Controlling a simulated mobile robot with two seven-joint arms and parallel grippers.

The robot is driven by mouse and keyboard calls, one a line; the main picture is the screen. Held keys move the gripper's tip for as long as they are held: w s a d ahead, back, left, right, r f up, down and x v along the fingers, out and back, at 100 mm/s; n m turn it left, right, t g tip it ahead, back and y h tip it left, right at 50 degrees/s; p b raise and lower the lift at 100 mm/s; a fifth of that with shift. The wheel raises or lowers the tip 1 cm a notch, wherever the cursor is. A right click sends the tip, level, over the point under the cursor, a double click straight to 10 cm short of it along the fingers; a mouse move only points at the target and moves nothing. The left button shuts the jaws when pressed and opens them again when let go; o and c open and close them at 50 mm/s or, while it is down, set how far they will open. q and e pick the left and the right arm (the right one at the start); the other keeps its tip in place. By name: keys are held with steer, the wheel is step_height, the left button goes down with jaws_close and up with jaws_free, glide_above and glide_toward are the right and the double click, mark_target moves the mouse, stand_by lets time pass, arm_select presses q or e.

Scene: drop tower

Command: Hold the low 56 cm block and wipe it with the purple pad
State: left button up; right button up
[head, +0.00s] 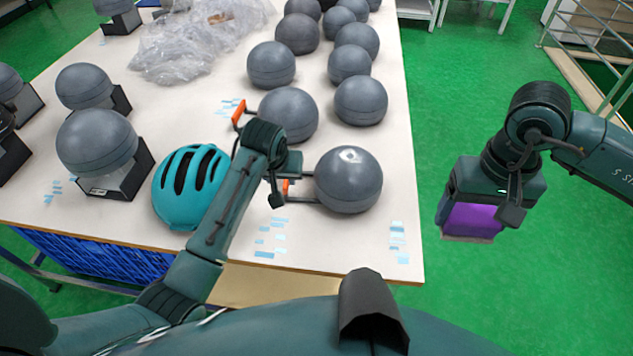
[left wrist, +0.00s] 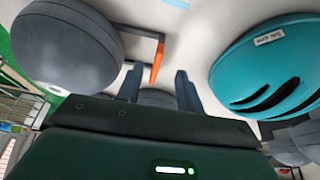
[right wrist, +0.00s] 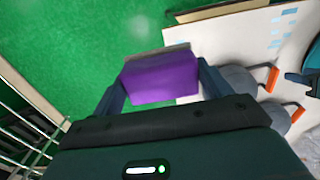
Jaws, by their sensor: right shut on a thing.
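A round grey block (head: 348,180) with an orange-tipped handle stands at the table's front edge. A similar block (head: 290,112) with an orange handle is behind it. I cannot read which is the low 56 cm one. My left gripper (head: 281,178) is beside the front block's handle, partly hiding it. In the left wrist view its fingers (left wrist: 158,88) are apart, with a handle's orange tip (left wrist: 157,62) beyond them and nothing clearly held. My right gripper (head: 478,208) is shut on the purple pad (head: 470,220), over the floor right of the table; the pad also shows in the right wrist view (right wrist: 160,80).
A teal helmet (head: 190,187) stands left of my left arm. Several more grey balls fill the table behind, and some on dark stands (head: 118,182) are at left. Crumpled clear plastic (head: 190,45) lies at the back. Green floor (head: 465,90) at right is open.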

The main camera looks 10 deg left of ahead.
mark_target(285, 188)
arm_select(q)
steer(key=x, duration=0.9)
steer(key=shift+w+f, duration=0.1)
steer(key=shift+f, duration=0.15)
steer(key=shift+c, duration=0.5)
jaws_close()
stand_by(0.5)
